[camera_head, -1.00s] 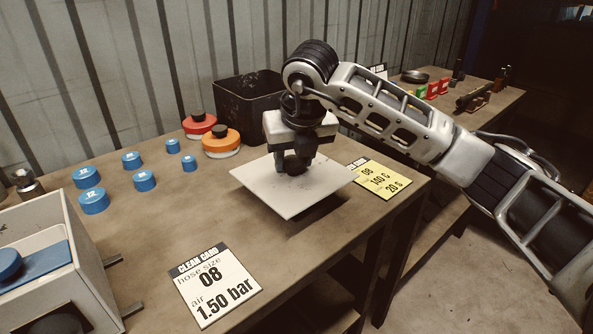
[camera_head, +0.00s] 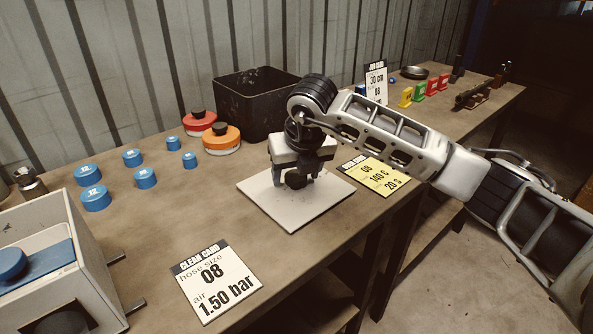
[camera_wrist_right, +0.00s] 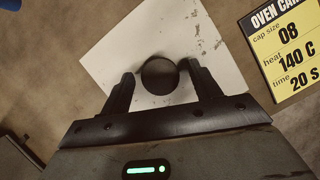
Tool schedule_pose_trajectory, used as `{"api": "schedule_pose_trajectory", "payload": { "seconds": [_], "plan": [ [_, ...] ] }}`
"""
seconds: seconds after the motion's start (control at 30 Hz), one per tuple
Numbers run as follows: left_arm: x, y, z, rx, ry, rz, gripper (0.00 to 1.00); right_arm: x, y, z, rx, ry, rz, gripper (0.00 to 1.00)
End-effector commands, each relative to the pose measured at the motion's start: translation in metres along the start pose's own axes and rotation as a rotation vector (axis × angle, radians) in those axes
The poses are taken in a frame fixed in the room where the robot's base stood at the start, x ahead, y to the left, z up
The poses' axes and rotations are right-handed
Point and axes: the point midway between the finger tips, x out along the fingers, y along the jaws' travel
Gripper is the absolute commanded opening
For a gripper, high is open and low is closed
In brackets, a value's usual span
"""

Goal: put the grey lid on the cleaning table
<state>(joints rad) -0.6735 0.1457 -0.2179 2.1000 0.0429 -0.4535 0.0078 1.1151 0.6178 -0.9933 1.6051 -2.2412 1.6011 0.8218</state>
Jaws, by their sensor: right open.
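The grey lid (camera_head: 308,212) is a flat, pale square plate with a dark round knob (camera_head: 295,180). It lies on the brown cleaning table (camera_head: 150,238), near its right front edge. It also shows in the right wrist view (camera_wrist_right: 124,46), with the knob (camera_wrist_right: 159,76) between my fingers. My right gripper (camera_head: 293,183) is just above the lid, its fingers apart on both sides of the knob. It shows open in the right wrist view (camera_wrist_right: 160,88), with gaps beside the knob. My left gripper is not in view.
A yellow oven card (camera_head: 374,176) lies right of the lid, and a white clean card (camera_head: 218,283) lies in front. Several blue caps (camera_head: 95,199), red and orange lidded tins (camera_head: 220,140) and a black bin (camera_head: 258,100) stand behind. A grey machine (camera_head: 60,262) stands at left.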

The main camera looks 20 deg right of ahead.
Motion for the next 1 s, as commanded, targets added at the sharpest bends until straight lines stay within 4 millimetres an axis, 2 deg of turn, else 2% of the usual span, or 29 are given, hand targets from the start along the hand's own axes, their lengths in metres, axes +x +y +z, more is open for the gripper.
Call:
{"api": "schedule_pose_trajectory", "payload": {
  "seconds": [0.13,0.23,0.5,0.7,0.83,1.0],
  "plan": [
    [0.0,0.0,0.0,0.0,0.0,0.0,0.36,-0.005,0.0,0.001,0.0,-0.002,0.0,0.62],
    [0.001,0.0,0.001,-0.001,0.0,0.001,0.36,-0.017,0.0,0.002,0.0,-0.005,0.002,0.62],
    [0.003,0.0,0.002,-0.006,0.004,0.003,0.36,-0.074,0.0,0.001,-0.001,-0.006,0.001,0.62],
    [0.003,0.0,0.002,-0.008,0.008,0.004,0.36,-0.107,0.0,0.001,0.0,-0.004,0.001,0.62],
    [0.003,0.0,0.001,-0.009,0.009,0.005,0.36,-0.117,0.0,0.0,0.0,-0.001,0.001,0.62],
    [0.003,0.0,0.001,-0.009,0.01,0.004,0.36,-0.121,0.0,0.0,0.0,0.0,0.0,0.62]
  ]
}}
